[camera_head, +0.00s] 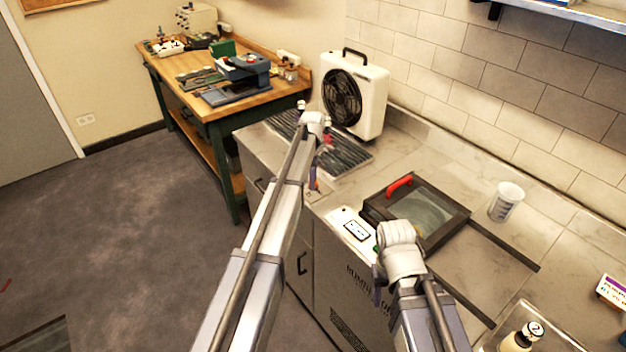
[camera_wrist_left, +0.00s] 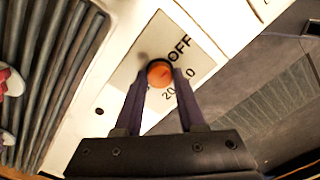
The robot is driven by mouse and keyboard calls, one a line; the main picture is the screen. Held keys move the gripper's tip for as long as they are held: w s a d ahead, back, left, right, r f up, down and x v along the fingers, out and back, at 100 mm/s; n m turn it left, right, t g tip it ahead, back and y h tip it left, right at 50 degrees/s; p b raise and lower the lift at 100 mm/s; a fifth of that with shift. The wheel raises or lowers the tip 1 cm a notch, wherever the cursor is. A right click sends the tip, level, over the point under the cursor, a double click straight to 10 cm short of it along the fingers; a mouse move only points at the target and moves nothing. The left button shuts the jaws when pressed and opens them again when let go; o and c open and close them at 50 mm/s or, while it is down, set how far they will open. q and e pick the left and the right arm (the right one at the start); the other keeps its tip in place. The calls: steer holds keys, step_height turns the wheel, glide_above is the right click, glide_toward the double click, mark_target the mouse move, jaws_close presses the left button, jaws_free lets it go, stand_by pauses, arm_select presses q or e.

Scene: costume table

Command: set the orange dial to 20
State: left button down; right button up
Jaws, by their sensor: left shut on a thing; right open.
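The orange dial (camera_wrist_left: 160,73) is on a pale panel plate (camera_wrist_left: 150,38) in the left wrist view. The words OFF and 20 and a further 0 are printed beside it. My left gripper (camera_wrist_left: 161,80) has its two dark fingers against the dial's sides, shut on it. The dial's pointer mark is too small to read surely. My right gripper (camera_head: 378,277) is open and empty in front of the black-framed glass lid.
A ribbed black rack (camera_wrist_left: 62,70) lies beside the panel, with a white fan (camera_head: 372,95) behind it on the counter. The glass lid with red handle (camera_head: 399,186), a white cup (camera_head: 507,202) and a tray (camera_head: 497,335) with a bottle stand to the right.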

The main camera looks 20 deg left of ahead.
arm_select(q)
steer(key=m, duration=0.5)
steer(key=shift+m, duration=0.4)
steer(key=m, duration=1.2)
steer(key=shift+m, duration=0.3)
steer(key=m, duration=0.5)
steer(key=shift+m, duration=0.3)
steer(key=c, duration=0.5)
jaws_free()
